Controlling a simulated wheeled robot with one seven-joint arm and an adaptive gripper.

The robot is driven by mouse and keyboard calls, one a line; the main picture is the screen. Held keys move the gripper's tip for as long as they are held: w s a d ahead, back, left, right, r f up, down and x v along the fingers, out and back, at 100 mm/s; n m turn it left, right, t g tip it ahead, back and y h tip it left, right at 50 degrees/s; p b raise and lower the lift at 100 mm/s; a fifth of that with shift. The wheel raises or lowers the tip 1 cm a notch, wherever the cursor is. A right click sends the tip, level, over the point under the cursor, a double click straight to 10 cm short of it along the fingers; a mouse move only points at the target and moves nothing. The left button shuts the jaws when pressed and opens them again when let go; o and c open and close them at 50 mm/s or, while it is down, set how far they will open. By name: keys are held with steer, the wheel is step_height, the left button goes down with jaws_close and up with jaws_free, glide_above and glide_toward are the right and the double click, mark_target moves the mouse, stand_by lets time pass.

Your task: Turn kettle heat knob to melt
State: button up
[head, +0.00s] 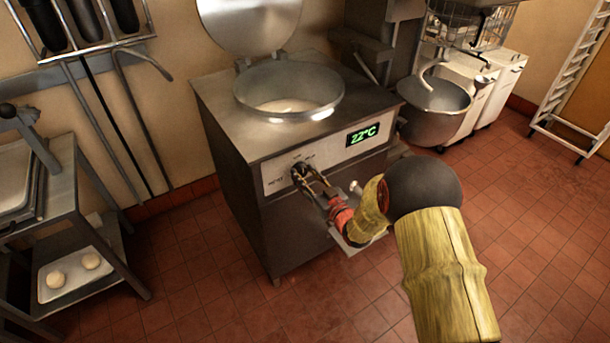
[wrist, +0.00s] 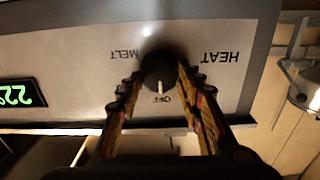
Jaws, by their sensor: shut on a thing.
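The kettle (head: 236,132) is a steel box with a round open pot (head: 262,98) and a raised lid (head: 250,22). Its front panel (head: 325,156) carries a dark round heat knob (wrist: 159,70). In the wrist view the panel appears upside down, with MELT to the knob's left, HEAT to its right and OFF below. The knob's white mark points to OFF. My gripper (head: 306,176) is in front of the panel. Its two fingers, also in the wrist view (wrist: 160,80), are shut on the knob from both sides. In the head view the fingers partly hide the knob.
A green display (head: 362,134) on the panel reads 22°C. A mixer bowl (head: 435,108) and white bins (head: 497,78) stand to the right. A metal rack with a tray (head: 72,272) stands at left. Tiled floor (head: 200,310) is clear in front.

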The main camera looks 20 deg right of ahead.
steer(key=shift+m, duration=0.4)
steer(key=m+p, duration=0.2)
steer(key=m, duration=0.2)
steer(key=shift+d+m+p, duration=0.1)
steer(key=shift+m+p, duration=0.2)
steer(key=shift+m, duration=0.1)
steer(key=m+p, duration=0.2)
steer(key=m, duration=0.4)
steer(key=shift+d+f+p, duration=0.1)
steer(key=shift+p, duration=0.25)
steer(key=m+p, duration=0.2)
steer(key=m, duration=0.4)
steer(key=shift+f+m+p, duration=0.15)
steer(key=shift+m+p, duration=0.2)
steer(key=shift+m, duration=0.05)
steer(key=m+p, duration=0.2)
steer(key=m, duration=0.3)
steer(key=shift+f, duration=0.2)
steer(key=shift+m, duration=0.4)
steer(key=o, duration=1.1)
